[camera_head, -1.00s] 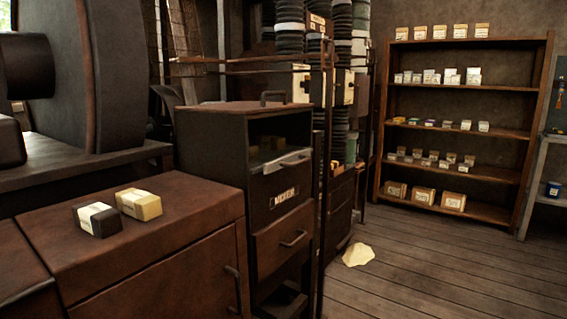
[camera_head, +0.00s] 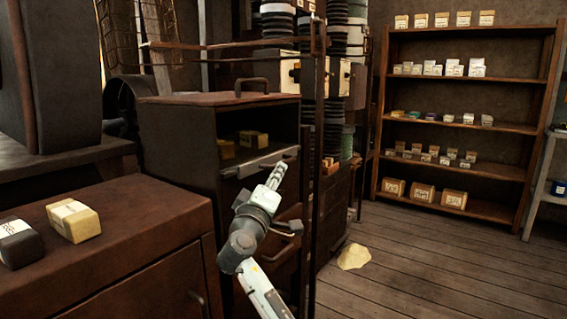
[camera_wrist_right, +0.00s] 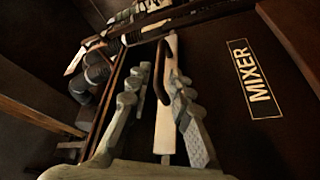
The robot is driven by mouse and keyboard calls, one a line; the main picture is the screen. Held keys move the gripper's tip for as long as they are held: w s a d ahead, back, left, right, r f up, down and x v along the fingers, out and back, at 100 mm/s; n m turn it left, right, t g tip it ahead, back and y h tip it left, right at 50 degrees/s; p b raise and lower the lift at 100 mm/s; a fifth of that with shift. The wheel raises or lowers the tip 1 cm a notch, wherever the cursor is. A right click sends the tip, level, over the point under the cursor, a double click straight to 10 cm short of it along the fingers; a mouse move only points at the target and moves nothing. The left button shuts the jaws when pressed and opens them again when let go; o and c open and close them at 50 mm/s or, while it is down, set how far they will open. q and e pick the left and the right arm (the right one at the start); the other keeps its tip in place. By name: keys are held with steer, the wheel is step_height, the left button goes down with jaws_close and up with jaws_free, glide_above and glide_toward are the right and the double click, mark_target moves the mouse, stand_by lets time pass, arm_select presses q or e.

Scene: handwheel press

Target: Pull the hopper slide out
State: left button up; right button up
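The dark mixer cabinet (camera_head: 180,140) stands in the middle left of the head view, with an open hopper compartment at its top. The pale metal hopper slide (camera_head: 246,167) is at the compartment's lower front edge, and my right gripper (camera_head: 277,175) is in front of its handle. In the right wrist view, the pale handle bar (camera_wrist_right: 165,105) lies between the two fingers of my right gripper (camera_wrist_right: 160,82). The fingers look apart, with a gap on the left side of the bar. My left gripper is not in view.
The MIXER label (camera_wrist_right: 258,80) is beside the right gripper in the wrist view. A dark upright post (camera_head: 314,200) stands close to the right of my arm. Two small boxes (camera_head: 73,221) lie on the brown cabinet (camera_head: 140,235). A shelf (camera_head: 460,85) stands behind open floor.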

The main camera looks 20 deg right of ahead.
steer(key=x, duration=0.5)
steer(key=shift+w+d+p, duration=0.1)
steer(key=shift+d+p, duration=0.05)
steer(key=shift+p, duration=0.2)
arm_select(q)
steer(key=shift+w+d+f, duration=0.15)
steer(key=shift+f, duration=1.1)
arm_select(e)
steer(key=shift+w+d, duration=0.3)
steer(key=shift+w, duration=0.2)
steer(key=c, duration=0.5)
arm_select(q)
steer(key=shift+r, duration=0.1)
arm_select(e)
jaws_close()
